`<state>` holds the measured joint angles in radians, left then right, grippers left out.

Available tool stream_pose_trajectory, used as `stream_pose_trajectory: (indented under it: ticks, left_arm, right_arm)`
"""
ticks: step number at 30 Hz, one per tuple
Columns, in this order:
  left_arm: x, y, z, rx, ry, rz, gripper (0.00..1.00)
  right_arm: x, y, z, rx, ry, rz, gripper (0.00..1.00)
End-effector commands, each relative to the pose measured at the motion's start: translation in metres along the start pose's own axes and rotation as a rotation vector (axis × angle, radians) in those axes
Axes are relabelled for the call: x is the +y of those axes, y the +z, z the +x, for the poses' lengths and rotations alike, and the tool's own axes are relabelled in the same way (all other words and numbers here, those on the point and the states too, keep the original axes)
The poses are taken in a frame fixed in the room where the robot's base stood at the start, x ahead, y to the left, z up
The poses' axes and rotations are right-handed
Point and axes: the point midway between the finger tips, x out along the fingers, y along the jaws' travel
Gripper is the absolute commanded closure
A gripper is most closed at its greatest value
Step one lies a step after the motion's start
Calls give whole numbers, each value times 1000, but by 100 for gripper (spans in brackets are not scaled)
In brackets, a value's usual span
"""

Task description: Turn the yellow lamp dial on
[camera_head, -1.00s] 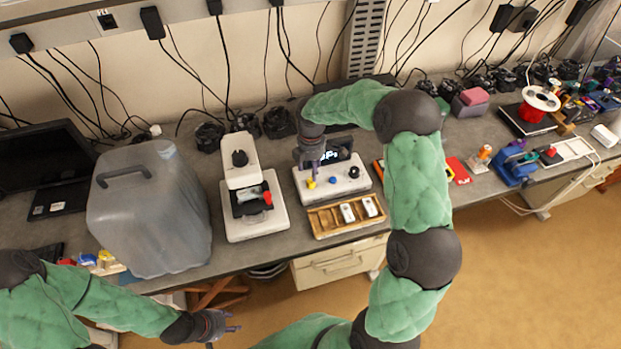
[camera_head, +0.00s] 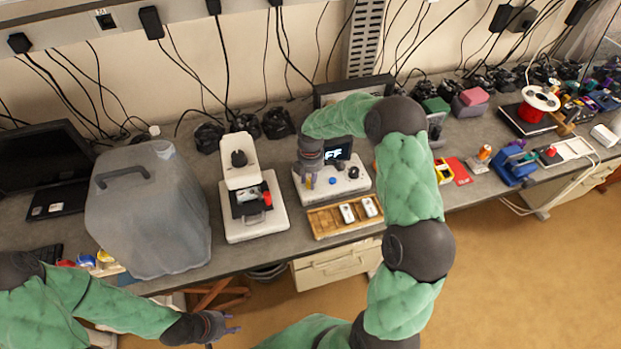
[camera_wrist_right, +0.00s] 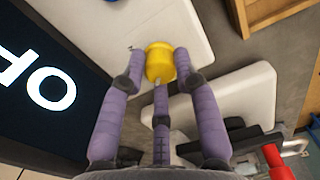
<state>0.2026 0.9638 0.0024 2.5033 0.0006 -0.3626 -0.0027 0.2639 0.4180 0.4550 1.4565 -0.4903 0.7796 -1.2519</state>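The yellow lamp dial (camera_wrist_right: 160,62) sits on the white panel (camera_wrist_right: 185,22), with the three purple fingers of my right gripper (camera_wrist_right: 160,66) closed in around it, their tips at its sides. In the head view the right gripper (camera_head: 309,180) reaches down onto the left end of the panel (camera_head: 355,186) and mostly hides the dial. A dark display (camera_head: 338,153) behind the dial shows large white letters, of which "FF" is readable. My left gripper (camera_head: 222,325) is open and empty, low in front of the bench.
Blue (camera_head: 332,181) and black (camera_head: 353,172) knobs sit on the panel. A wooden tray (camera_head: 325,226) lies in front of it. A white device with a red knob (camera_head: 267,198) stands left, beside a large grey translucent container (camera_head: 150,215).

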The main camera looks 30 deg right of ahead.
Motion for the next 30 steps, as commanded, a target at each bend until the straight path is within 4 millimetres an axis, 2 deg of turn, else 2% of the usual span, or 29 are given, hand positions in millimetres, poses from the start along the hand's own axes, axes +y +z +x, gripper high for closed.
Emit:
stream_pose_trajectory:
  ticks: [8, 14, 30]
  left_arm:
    - [0, 0, 1, 0, 0, 0, 60]
    - [-1, 0, 4, 0, 0, 0, 60]
    - [-7, -1, 19, 0, 0, 0, 60]
  right_arm:
    - [0, 0, 0, 0, 0, 16, 100]
    - [0, 0, 1, 0, 0, 93, 100]
    - [0, 0, 2, 0, 0, 564, 100]
